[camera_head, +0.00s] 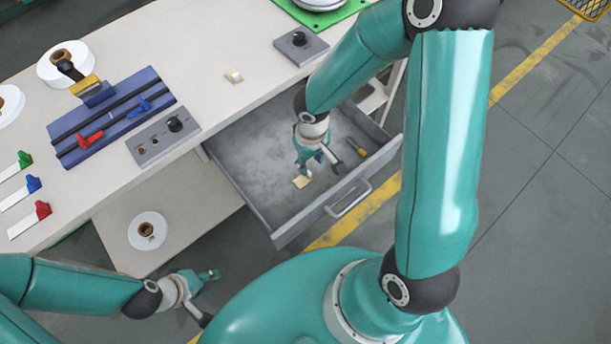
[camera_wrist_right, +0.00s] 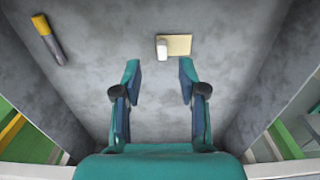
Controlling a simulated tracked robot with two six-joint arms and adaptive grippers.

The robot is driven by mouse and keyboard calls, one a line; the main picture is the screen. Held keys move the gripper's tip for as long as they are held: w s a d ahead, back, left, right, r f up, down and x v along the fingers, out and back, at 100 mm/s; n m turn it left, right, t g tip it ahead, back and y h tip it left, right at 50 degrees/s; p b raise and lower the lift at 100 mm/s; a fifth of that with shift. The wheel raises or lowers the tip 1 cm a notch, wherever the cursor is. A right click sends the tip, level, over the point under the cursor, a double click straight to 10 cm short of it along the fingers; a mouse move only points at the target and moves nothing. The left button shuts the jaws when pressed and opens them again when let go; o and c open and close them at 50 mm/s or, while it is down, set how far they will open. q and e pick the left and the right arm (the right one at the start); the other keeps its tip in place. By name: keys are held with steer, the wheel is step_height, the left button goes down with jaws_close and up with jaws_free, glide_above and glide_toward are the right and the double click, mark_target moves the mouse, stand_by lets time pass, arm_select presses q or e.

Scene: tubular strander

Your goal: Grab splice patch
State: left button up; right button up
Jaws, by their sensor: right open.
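A small beige splice patch (camera_head: 302,181) lies flat on the floor of the open grey drawer. In the right wrist view the patch (camera_wrist_right: 181,44) is a beige square with a white piece on its left part, just beyond my fingertips and slightly right of centre. My right gripper (camera_head: 318,166) reaches down into the drawer near the patch. In the right wrist view the fingers of my right gripper (camera_wrist_right: 158,66) are apart with nothing between them. My left gripper (camera_head: 212,294) is outside the drawer at the lower left, fingers apart and empty.
The drawer (camera_head: 234,193) has raised walls and a front handle (camera_head: 349,198). A yellow-and-dark tool (camera_wrist_right: 48,39) lies in it. A blue fixture (camera_head: 112,115) and grey control boxes stand there too. A white spool (camera_head: 148,231) is below.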

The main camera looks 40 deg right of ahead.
mark_target(309, 173)
steer(key=shift+w+a+f+b, duration=0.1)
steer(key=shift+f+b, duration=0.05)
steer(key=shift+f, duration=1.4)
steer(key=shift+a+f+b, duration=0.1)
steer(key=shift+f+b, duration=0.05)
steer(key=shift+f, duration=1.4)
jaws_close()
